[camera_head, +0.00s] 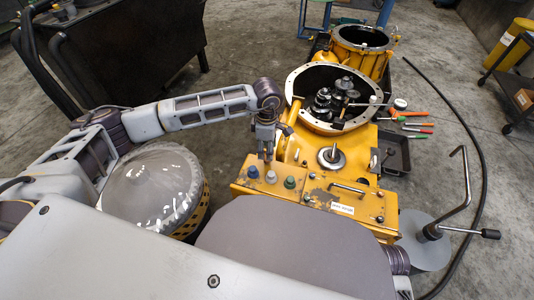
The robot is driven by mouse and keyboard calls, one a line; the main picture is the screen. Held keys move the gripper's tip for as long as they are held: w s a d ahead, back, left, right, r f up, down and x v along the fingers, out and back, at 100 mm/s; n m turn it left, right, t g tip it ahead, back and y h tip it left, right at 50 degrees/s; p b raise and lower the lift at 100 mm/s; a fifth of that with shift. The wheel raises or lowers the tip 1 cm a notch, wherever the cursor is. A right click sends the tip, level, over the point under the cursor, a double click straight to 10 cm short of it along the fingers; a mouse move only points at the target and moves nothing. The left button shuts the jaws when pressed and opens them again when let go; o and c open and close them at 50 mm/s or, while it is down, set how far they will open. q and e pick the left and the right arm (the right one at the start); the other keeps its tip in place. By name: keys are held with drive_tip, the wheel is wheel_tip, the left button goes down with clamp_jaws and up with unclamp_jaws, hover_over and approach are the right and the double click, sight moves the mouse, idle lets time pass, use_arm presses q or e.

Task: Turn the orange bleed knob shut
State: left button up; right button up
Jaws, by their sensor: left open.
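A yellow control box (330,194) stands in front of the transmission, with a row of small knobs on its left part. I make out a blue knob (253,171), a pale grey-blue knob (271,177) and a green knob (289,182). I cannot pick out an orange knob; it may be hidden by my gripper. My left gripper (266,156) points down over the back of this row, just above and behind the knobs. It is open, and I see nothing held in it. Whether it touches a knob is unclear. My right gripper is out of view.
The open yellow transmission housing (305,122) with dark gears stands behind the box. A dark tray (396,153) and coloured hand tools (418,128) lie to the right. A crank handle (466,190) rises at the right. A clear dome (150,185) is at the left.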

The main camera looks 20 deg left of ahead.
use_arm(q)
wheel_tip(320, 180, up, 7)
drive_tip(key=shift+f, duration=0.2)
drive_tip(key=shift+s, duration=0.15)
idle(0.7)
